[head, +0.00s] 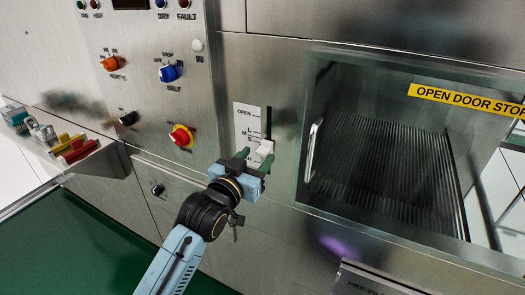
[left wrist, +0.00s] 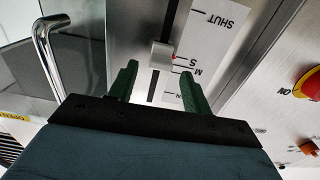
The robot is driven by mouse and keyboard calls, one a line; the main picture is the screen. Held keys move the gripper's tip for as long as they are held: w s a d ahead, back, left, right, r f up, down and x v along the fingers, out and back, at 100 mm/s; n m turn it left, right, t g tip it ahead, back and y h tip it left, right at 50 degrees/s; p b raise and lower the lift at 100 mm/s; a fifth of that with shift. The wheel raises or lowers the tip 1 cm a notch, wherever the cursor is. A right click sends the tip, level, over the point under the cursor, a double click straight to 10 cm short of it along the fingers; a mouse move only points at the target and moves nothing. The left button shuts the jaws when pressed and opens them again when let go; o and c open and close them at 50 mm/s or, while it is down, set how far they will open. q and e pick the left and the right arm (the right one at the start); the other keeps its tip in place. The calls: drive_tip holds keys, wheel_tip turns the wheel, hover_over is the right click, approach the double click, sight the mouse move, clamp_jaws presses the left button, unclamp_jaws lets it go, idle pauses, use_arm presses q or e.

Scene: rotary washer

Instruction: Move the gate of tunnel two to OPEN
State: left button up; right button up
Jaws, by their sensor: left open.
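A gate slider has a pale handle (head: 265,147) in a dark vertical slot, beside a white scale plate (head: 245,118) with OPEN at its top. My left gripper (head: 255,156) is open in front of the slider. In the left wrist view its green fingertips (left wrist: 158,72) lie on either side of the handle, with a gap on each side. Contact with the handle does not show. No tunnel number is readable.
A glass door with a bar handle (head: 313,150) and a yellow OPEN DOOR STOP label (head: 466,100) is right of the slider. A panel left of it carries a red-and-yellow knob (head: 181,137) and a blue knob (head: 169,73). A tray (head: 101,172) sits at far left.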

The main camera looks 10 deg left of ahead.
sight(260, 153)
use_arm(q)
drive_tip(key=shift+x, duration=2)
clamp_jaws()
